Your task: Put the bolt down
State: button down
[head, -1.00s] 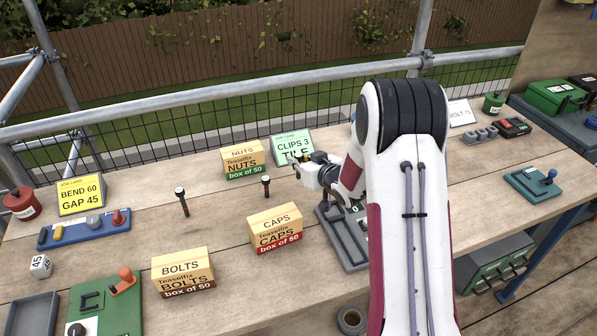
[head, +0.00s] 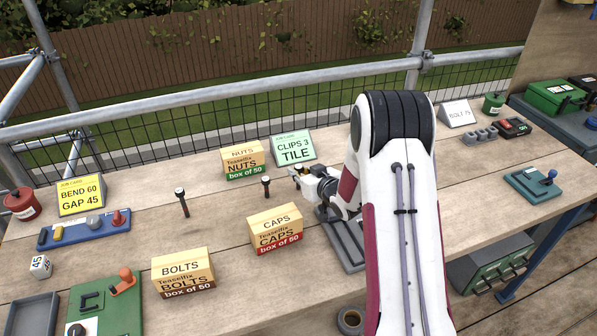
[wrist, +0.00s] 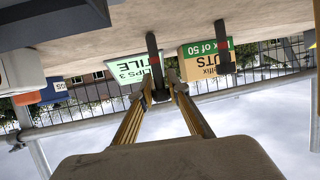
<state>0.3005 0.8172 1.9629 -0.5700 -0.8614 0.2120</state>
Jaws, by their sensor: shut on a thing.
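My gripper (wrist: 161,86) is shut on a dark bolt (wrist: 153,55). In the wrist view, which looks upside down, the fingers hold the bolt by its head end and its shank points toward the bench. I cannot tell whether its tip touches the wood. In the head view my gripper (head: 297,172) is low over the bench, just right of a standing bolt (head: 266,187); the held bolt is hard to make out there. That standing bolt also shows in the wrist view (wrist: 225,50). Another bolt (head: 183,203) stands upright farther left.
A NUTS box (head: 244,162) and a green CLIPS 3 TILE card (head: 294,149) stand behind my gripper. A CAPS box (head: 275,232) and a BOLTS box (head: 184,275) are in front and left. A grey slotted tray (head: 345,246) lies below my arm. Bare wood surrounds the standing bolts.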

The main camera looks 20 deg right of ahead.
jog(key=shift+f, duration=0.1)
dwell(0.3)
jog(key=c, duration=1.9)
grip_release()
jog(key=shift+s, duration=0.1)
jog(key=shift+s+d+r, duration=0.15)
jog(key=shift+s+r, duration=0.25)
jog(key=shift+s, duration=0.1)
jog(key=shift+v, duration=5.35)
jog(key=shift+f, duration=0.1)
